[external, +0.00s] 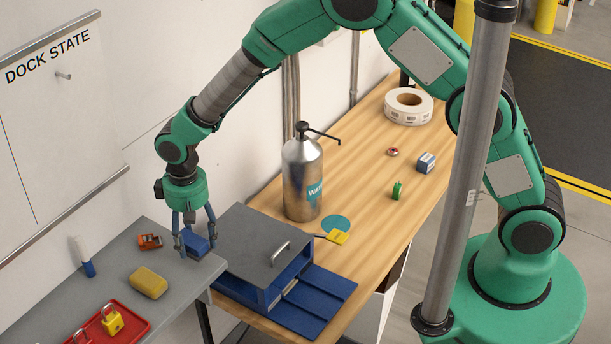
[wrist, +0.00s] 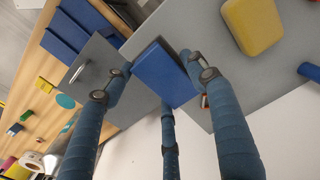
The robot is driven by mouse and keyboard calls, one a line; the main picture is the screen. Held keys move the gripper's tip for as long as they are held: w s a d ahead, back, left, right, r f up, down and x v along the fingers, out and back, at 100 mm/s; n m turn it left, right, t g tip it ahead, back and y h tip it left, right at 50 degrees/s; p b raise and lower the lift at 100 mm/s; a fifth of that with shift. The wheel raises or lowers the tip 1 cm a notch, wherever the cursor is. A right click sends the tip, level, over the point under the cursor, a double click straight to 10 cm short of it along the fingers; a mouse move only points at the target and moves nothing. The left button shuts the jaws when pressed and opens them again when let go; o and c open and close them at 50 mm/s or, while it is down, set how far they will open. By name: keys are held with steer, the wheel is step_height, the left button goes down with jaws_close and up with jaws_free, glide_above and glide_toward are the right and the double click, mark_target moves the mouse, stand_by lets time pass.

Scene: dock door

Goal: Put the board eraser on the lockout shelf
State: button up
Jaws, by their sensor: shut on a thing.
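My gripper (external: 195,240) is shut on a blue block, which I take for the board eraser (external: 198,246). Its fingers stand on either side of the block, pointing down. In the wrist view the eraser (wrist: 165,74) sits between the blue fingers of my gripper (wrist: 158,76), with its broad blue face showing. The lockout shelf (external: 188,291) is the grey surface at the left along the wall. The eraser is over the shelf's right end, close to its edge. I cannot tell whether it touches the surface.
On the shelf are a yellow sponge-like block (external: 149,282), an orange item (external: 150,241), a blue-and-white marker (external: 85,258) and a red tray (external: 128,337) with padlocks. A grey-lidded blue box (external: 245,246) stands on the wooden bench to the right, with a metal pump bottle (external: 302,180) behind.

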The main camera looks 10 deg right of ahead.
steer(key=shift+w+a+f, duration=0.1)
steer(key=shift+w+a, duration=0.4)
steer(key=shift+a, duration=0.35)
steer(key=shift+w+a+f, duration=0.1)
steer(key=shift+w+a, duration=0.35)
steer(key=shift+a, duration=0.35)
steer(key=shift+f, duration=1.7)
steer(key=shift+f, duration=0.2)
steer(key=o, duration=1.1)
steer(key=shift+o, duration=0.2)
steer(key=shift+r, duration=0.15)
step_height(320, 180, up, 12)
steer(key=shift+r, duration=0.1)
